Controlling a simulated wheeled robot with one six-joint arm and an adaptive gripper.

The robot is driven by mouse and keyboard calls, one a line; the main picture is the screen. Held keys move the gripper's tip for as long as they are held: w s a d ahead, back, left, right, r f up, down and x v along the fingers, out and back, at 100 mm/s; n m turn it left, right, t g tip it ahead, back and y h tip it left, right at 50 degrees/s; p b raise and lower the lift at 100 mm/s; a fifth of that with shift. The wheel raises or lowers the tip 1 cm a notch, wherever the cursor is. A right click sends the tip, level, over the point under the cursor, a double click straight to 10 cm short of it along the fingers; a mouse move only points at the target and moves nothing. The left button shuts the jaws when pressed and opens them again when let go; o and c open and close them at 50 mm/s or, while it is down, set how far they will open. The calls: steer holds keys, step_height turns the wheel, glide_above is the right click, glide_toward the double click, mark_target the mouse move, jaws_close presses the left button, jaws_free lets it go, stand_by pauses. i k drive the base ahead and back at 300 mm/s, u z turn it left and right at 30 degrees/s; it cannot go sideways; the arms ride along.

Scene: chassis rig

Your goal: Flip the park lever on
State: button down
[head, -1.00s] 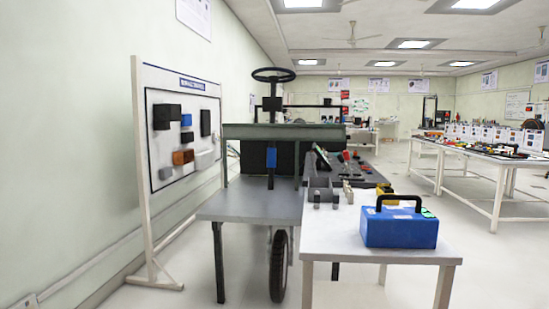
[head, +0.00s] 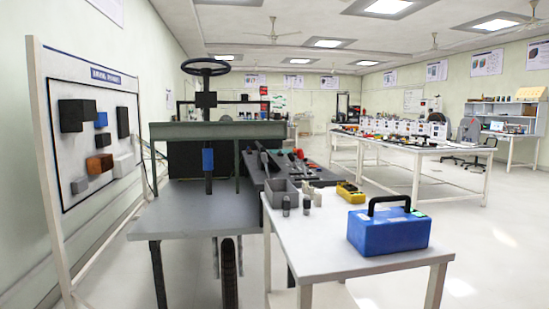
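The chassis rig (head: 205,131) stands at centre left in the head view, with a steering wheel (head: 205,66) on an upright column. Behind the white table, a dark console (head: 325,177) carries several small levers and knobs, some with red tops (head: 298,153). A grey lever-like handle (head: 264,158) stands at its left part. These parts are small, and I cannot tell which is the park lever or how it is set. My gripper is not in view.
A white table (head: 385,262) in front holds a blue case (head: 388,232), a grey bin (head: 281,191) and a yellow device (head: 349,192). A grey bench (head: 180,213) adjoins it. A display board (head: 95,135) stands left. Floor is open at right.

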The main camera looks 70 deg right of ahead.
mark_target(300, 152)
steer(key=z, duration=0.35)
steer(key=i, duration=0.8)
steer(key=z, duration=1.15)
steer(key=i, duration=0.5)
steer(key=z, duration=0.55)
